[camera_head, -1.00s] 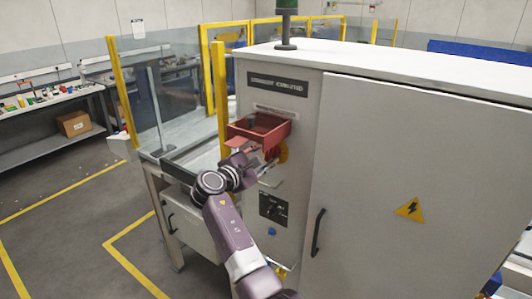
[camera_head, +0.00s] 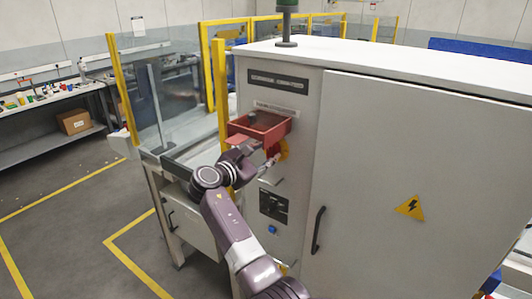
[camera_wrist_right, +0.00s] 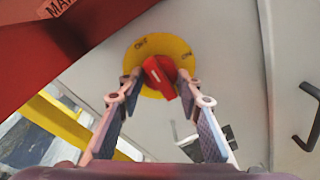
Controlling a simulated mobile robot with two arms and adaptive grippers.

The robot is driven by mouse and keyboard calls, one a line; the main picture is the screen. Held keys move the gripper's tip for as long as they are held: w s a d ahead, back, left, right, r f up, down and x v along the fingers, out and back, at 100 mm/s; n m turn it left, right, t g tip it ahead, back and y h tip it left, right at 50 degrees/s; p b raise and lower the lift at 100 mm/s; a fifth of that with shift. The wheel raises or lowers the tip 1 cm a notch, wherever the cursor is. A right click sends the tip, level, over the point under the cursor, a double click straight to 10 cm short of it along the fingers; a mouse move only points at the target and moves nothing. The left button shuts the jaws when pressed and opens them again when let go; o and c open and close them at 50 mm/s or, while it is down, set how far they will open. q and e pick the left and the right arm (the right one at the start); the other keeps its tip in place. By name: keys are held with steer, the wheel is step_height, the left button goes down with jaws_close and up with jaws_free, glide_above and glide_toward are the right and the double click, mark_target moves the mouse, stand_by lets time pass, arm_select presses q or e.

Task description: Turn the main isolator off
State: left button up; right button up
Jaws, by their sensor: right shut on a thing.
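The main isolator has a red handle (camera_wrist_right: 160,77) on a round yellow plate (camera_wrist_right: 172,45), on the narrow end face of the grey cabinet (camera_head: 350,140). My right gripper (camera_wrist_right: 159,79) has its two fingers on either side of the handle, shut on it. In the wrist view the handle slants from upper left to lower right. The plate carries dark lettering that I cannot read surely. In the head view my right gripper (camera_head: 268,157) partly hides the handle and the yellow plate (camera_head: 283,150). My left gripper is not in view.
An open red box-like cover (camera_head: 260,128) juts out just above the isolator, close over my gripper. Below are a black switch panel (camera_head: 273,206) and a blue button (camera_head: 272,230). A black door handle (camera_head: 318,230) is to the right. Clear guard panels (camera_head: 160,90) stand left.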

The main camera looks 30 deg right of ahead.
steer(key=shift+d+r, duration=0.15)
steer(key=shift+r, duration=0.3)
steer(key=o, duration=0.9)
steer(key=shift+c, duration=0.2)
steer(key=shift+o, duration=1.4)
steer(key=shift+d+f, duration=0.1)
steer(key=shift+o, duration=0.2)
steer(key=shift+d+f, duration=0.1)
steer(key=shift+f, duration=0.1)
steer(key=shift+s+a, duration=0.1)
steer(key=shift+a, duration=0.5)
steer(key=v, duration=1.1)
steer(key=shift+s+d, duration=0.1)
